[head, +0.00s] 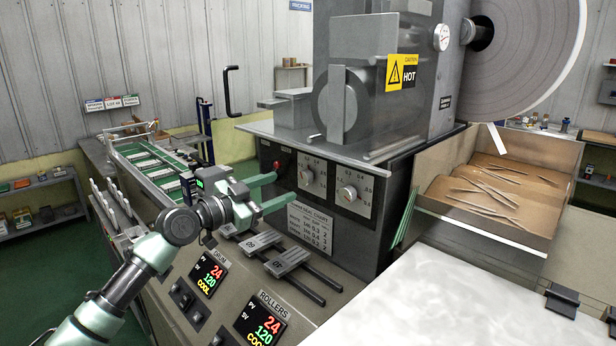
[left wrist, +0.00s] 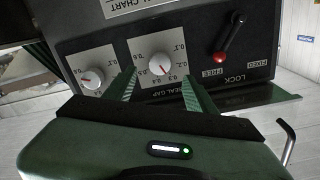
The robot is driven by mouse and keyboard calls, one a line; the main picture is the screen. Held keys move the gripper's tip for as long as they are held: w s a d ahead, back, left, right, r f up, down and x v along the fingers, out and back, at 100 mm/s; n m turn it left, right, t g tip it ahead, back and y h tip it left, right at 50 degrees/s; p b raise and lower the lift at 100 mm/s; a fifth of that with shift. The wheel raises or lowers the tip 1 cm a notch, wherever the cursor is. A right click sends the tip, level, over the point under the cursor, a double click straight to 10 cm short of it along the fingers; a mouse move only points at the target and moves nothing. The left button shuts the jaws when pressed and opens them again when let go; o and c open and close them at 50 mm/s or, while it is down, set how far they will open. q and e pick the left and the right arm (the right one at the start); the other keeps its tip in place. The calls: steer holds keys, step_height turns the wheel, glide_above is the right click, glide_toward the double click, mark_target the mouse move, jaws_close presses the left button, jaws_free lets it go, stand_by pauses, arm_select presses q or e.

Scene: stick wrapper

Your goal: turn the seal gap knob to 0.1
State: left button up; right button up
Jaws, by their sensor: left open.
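The seal gap knob (head: 306,176) is the left one of two pale knobs on the dark machine's front face. In the left wrist view the seal gap knob (left wrist: 159,65) sits on a white dial plate with numbers around it. A small red pointer mark shows on it, seemingly towards the 0.3–0.4 side; I cannot read the exact setting. My left gripper (head: 286,186) is open, its green fingers pointing at the panel. In the left wrist view its fingertips (left wrist: 160,79) lie to either side of the knob. Contact cannot be told. My right gripper is not in view.
A second knob (head: 347,194) is just right of it. A red-tipped lock lever (head: 277,166) is on the left. A box with sticks (head: 500,190) and a white surface (head: 470,310) are at right.

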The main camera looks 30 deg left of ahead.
mark_target(303, 179)
arm_select(q)
steer(key=p+x, duration=0.2)
steer(key=x, duration=0.1)
steer(key=shift+w+d+r, duration=0.15)
steer(key=shift+w+r, duration=0.1)
steer(key=shift+r, duration=0.15)
steer(key=shift+f+p+x, duration=0.2)
steer(key=shift+p+x, duration=0.3)
steer(key=shift+x, duration=0.7)
steer(key=shift+w+d+f, duration=0.15)
steer(key=shift+w, duration=0.3)
steer(key=c, duration=1.1)
jaws_close()
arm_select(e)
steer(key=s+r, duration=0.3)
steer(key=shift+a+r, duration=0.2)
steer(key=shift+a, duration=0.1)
